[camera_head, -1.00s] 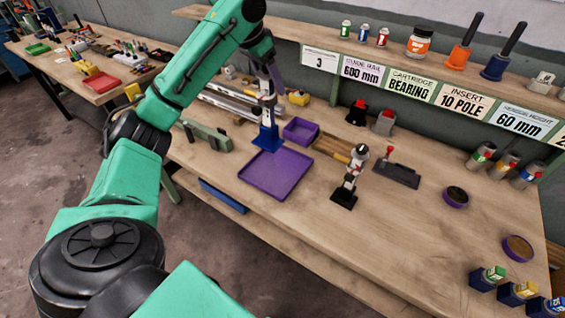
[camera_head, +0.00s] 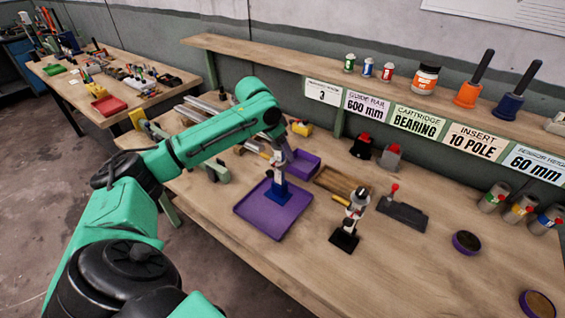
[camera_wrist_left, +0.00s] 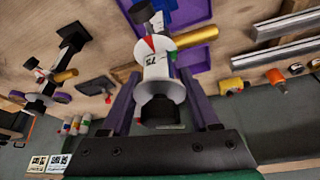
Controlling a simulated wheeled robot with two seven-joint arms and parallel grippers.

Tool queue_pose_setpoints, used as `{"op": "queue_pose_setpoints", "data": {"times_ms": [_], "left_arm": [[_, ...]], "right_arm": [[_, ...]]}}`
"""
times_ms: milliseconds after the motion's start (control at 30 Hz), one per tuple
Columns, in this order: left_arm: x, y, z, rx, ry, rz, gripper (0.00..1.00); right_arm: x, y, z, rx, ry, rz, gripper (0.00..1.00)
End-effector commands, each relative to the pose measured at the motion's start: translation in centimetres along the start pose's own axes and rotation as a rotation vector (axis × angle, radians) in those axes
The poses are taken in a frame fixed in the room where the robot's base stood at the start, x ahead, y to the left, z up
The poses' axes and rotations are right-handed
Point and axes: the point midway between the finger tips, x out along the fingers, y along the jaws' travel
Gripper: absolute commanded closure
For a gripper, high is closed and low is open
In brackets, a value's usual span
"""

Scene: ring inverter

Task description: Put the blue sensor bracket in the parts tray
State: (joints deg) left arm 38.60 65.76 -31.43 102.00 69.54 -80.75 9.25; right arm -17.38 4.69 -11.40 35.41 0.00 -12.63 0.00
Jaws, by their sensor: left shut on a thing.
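The blue sensor bracket (camera_head: 278,193) has a blue foot and a white upper part. My left gripper (camera_head: 278,163) is shut on its upper part and holds it upright over the purple parts tray (camera_head: 256,219). The foot appears inside the tray's outline, toward its upper right; I cannot tell whether it touches the floor. In the left wrist view the white round body of the bracket (camera_wrist_left: 154,68) sits between the fingers, with its blue foot (camera_wrist_left: 187,14) partly hidden beyond. My right gripper is not in view.
A similar bracket with a black foot (camera_head: 344,239) stands right of the tray. A smaller purple bin (camera_head: 302,164) and a wooden tray (camera_head: 335,181) lie behind. A black fixture with a red knob (camera_head: 403,215) is farther right.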

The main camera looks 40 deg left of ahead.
Motion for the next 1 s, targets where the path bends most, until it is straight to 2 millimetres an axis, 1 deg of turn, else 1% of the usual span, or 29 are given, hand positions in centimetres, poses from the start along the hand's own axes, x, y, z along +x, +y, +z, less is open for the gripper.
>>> {"op": "queue_pose_setpoints", "data": {"times_ms": [167, 333, 400, 533, 567, 600, 633, 933, 1000], "left_arm": [[2.0, -0.1, 0.8, -0.001, 0.001, -0.002, 1.00], [4.7, -0.1, 1.9, 0.000, 0.001, -0.002, 1.00], [5.1, -0.1, 2.0, 0.000, 0.004, -0.003, 1.00], [5.1, -0.1, 2.0, 0.001, 0.004, -0.003, 1.00], [5.2, -0.1, 2.1, 0.001, 0.001, -0.002, 0.35], [5.2, -0.1, 2.1, 0.000, 0.001, -0.002, 0.19], [5.2, 0.0, 2.1, 0.000, 0.001, -0.002, 0.09], [5.1, -0.1, 2.1, 0.000, 0.002, -0.002, 0.09], [4.7, -0.1, 2.1, 0.000, 0.002, -0.003, 0.09]], "right_arm": [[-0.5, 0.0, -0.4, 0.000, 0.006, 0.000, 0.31], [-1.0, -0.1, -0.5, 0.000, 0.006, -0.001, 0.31], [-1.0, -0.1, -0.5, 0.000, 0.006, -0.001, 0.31], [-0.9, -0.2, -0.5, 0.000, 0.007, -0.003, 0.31], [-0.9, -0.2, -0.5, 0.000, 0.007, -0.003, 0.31], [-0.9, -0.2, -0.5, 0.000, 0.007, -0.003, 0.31], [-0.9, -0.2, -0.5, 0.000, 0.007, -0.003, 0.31], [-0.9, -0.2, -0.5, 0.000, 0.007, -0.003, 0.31], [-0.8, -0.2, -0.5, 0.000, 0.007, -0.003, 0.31]]}}
